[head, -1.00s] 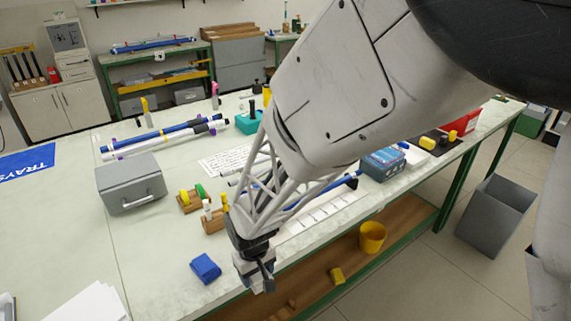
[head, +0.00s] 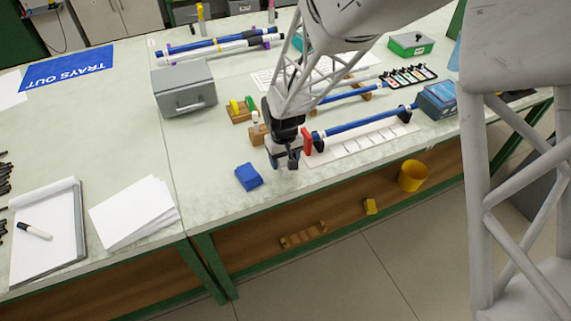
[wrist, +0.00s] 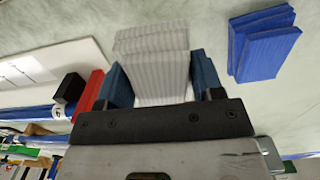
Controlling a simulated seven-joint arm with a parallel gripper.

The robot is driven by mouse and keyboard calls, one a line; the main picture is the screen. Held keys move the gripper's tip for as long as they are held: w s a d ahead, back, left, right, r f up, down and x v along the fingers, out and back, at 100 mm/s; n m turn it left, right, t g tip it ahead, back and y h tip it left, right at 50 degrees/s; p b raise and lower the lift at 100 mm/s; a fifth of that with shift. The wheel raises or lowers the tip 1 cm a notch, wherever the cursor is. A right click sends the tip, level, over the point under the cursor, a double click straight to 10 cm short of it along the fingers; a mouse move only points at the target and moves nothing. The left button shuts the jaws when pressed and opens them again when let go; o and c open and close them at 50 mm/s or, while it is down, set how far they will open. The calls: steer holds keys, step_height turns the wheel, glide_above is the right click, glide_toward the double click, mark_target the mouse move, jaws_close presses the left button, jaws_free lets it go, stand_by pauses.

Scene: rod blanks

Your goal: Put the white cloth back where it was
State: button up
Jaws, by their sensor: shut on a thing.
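The folded white cloth (wrist: 152,60) shows in the wrist view, ribbed and greyish white, between the blue fingertips of my gripper (wrist: 162,84). My gripper is shut on it. In the head view my gripper (head: 287,160) points down near the table's front edge, just right of a folded blue cloth (head: 248,177). The blue cloth also lies on the table at the upper right of the wrist view (wrist: 262,45). In the head view the white cloth is mostly hidden by the fingers, and I cannot tell whether it touches the table.
Behind and right of my gripper are a red block (head: 306,141) and a blue rod (head: 362,124) over a white marked board (head: 365,143). A grey box (head: 184,91) and wooden holders (head: 240,112) stand further back. Free table lies left of the blue cloth, up to white papers (head: 133,212).

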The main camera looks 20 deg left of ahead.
mark_target(284, 166)
steer(key=shift+f, duration=0.1)
steer(key=shift+f, duration=1.65)
steer(key=shift+f, duration=0.45)
